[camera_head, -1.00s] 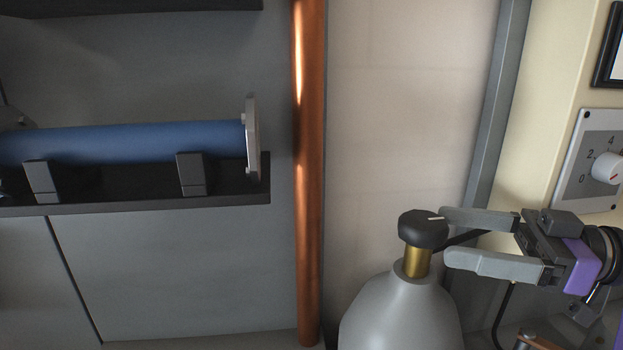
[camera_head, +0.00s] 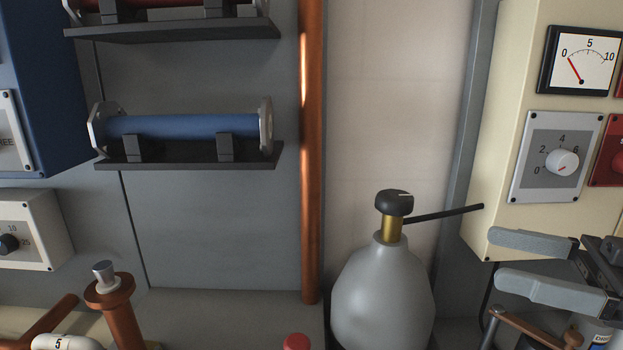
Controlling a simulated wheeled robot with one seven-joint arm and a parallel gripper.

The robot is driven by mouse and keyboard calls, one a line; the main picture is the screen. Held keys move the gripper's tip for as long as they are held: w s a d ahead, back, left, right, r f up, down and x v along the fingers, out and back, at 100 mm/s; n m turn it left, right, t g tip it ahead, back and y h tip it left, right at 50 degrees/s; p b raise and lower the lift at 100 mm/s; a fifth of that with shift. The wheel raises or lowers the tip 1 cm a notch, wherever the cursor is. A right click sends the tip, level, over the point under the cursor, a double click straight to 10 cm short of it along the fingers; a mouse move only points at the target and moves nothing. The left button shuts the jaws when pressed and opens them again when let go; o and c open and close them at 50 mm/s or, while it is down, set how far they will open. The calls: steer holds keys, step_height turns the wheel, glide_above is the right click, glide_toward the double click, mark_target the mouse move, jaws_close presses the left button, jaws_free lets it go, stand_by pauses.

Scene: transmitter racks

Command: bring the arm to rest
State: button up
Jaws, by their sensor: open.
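My gripper (camera_head: 498,257) is at the lower right of the head view, its two grey fingers pointing left. The fingers are apart with nothing between them. A grey gas bottle (camera_head: 383,296) stands to the left of the fingers, with a clear gap between. Its black knob (camera_head: 394,203) on a brass neck has a white mark. A thin black rod (camera_head: 444,214) runs right from the neck. Most of my arm is outside the view.
A copper pipe (camera_head: 312,220) runs upright left of the bottle. A blue cylinder (camera_head: 180,126) lies on a shelf. A copper fitting (camera_head: 112,296) stands lower left.

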steer(key=w+d+m+t+h, duration=0.7)
steer(key=w+m+t, duration=0.1)
steer(key=m+t, duration=0.2)
steer(key=s+d+f+m+t+h, duration=0.1)
steer(key=s+d+f+m+h, duration=0.2)
steer(key=f+h, duration=0.4)
steer(key=s+d+f+m+t+h, duration=0.1)
steer(key=s+f+m+h, duration=0.1)
steer(key=f+m+h, duration=0.5)
steer(key=s+a+f+n+g+y, duration=0.1)
steer(key=s+a+f, duration=0.4)
steer(key=s, duration=0.6)
steer(key=s+a+f+n+g+y, duration=0.2)
steer(key=s+a+f+n, duration=0.2)
steer(key=s, duration=0.7)
steer(key=s+a+f+n+g+y, duration=0.1)
steer(key=s+a+f, duration=0.5)
steer(key=s, duration=0.6)
steer(key=shift+a+f+n+g+y, duration=0.3)
steer(key=shift+f+n+g+y, duration=0.15)
steer(key=shift+f+n, duration=0.2)
steer(key=shift+s, duration=0.1)
